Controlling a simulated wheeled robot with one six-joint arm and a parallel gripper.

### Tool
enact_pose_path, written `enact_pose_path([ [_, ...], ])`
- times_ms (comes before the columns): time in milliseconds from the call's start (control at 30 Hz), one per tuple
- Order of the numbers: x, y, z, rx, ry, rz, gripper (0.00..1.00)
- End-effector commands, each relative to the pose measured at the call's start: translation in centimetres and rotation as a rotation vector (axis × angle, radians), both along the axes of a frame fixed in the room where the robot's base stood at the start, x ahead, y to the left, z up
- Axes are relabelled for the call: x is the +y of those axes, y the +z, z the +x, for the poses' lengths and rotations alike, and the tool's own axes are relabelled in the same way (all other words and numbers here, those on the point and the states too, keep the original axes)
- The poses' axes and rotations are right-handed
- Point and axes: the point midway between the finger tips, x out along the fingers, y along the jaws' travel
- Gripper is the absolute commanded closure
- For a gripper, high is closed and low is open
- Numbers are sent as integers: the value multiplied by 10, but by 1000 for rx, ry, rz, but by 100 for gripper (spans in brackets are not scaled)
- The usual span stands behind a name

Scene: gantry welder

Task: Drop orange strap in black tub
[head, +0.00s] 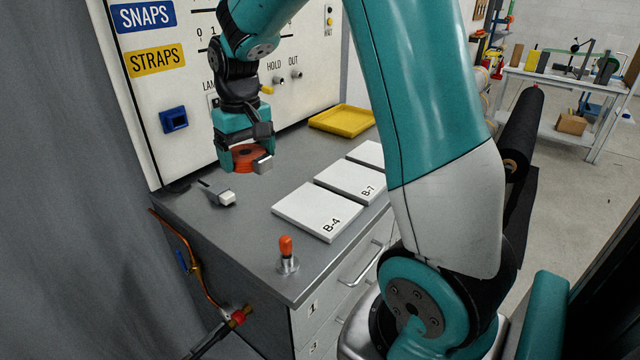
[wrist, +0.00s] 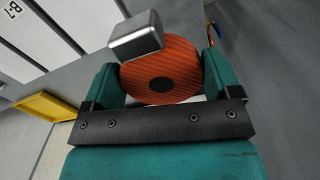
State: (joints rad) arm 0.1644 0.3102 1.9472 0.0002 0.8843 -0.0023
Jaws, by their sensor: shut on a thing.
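The orange strap (head: 247,155) is a round coil with a grey metal block, which looks like its buckle, on its side. My gripper (head: 244,157) is shut on it and holds it above the grey bench top, in front of the white panel. In the wrist view the coil (wrist: 183,72) sits between the two teal fingers of my gripper (wrist: 160,78), with the metal block (wrist: 137,36) partly covering it. I cannot make out a black tub in either view.
A grey buckle-like piece (head: 221,195) lies on the bench (head: 240,240) below my gripper. White cards (head: 318,211) lie to the right, a yellow tray (head: 343,120) behind. An orange-topped lever (head: 287,255) stands near the front corner. A black roll (head: 521,135) is beyond my arm.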

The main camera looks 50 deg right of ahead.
Motion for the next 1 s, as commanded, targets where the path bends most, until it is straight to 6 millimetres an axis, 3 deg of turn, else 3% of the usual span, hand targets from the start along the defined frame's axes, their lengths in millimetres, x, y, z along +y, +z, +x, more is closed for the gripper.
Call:
enact_pose_path([
  [167,1,-15,0,5,2,1,44],
  [600,0,-133,-1,7,0,1,44],
  [1000,0,-184,-1,5,0,1,44],
])
